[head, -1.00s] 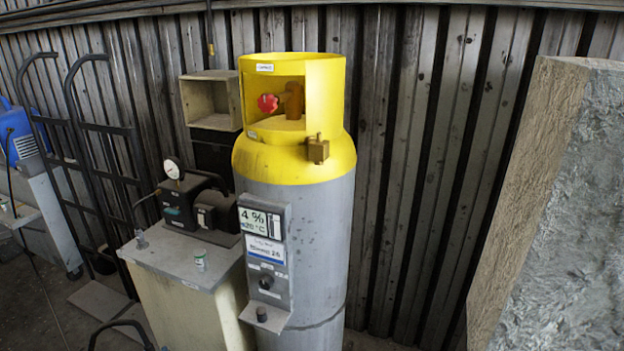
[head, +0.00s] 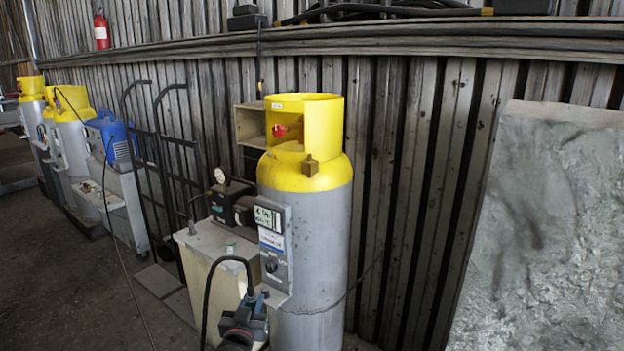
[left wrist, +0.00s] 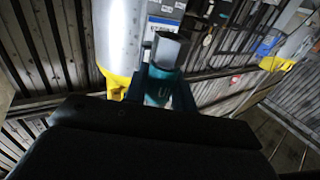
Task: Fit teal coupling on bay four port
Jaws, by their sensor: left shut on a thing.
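My left gripper (head: 250,318) is at the bottom of the head view, in front of the grey cylinder with the yellow collar (head: 305,170). In the left wrist view its dark fingers (left wrist: 160,92) are shut on the teal coupling (left wrist: 158,88), which has a grey cylindrical end. The coupling is hard to make out in the head view. A grey panel (head: 277,250) on the cylinder carries a sign (head: 268,219) that seems to start with 4, and a dark round fitting (head: 271,267). I cannot tell which fitting is the port. My right gripper is not in view.
A black hose (head: 207,300) arches beside my left gripper. A cream cabinet (head: 215,285) with a gauge unit (head: 232,205) stands left of the cylinder. A hand truck (head: 160,160) and more cylinders (head: 72,150) are farther left. A rough grey slab (head: 550,220) stands at right.

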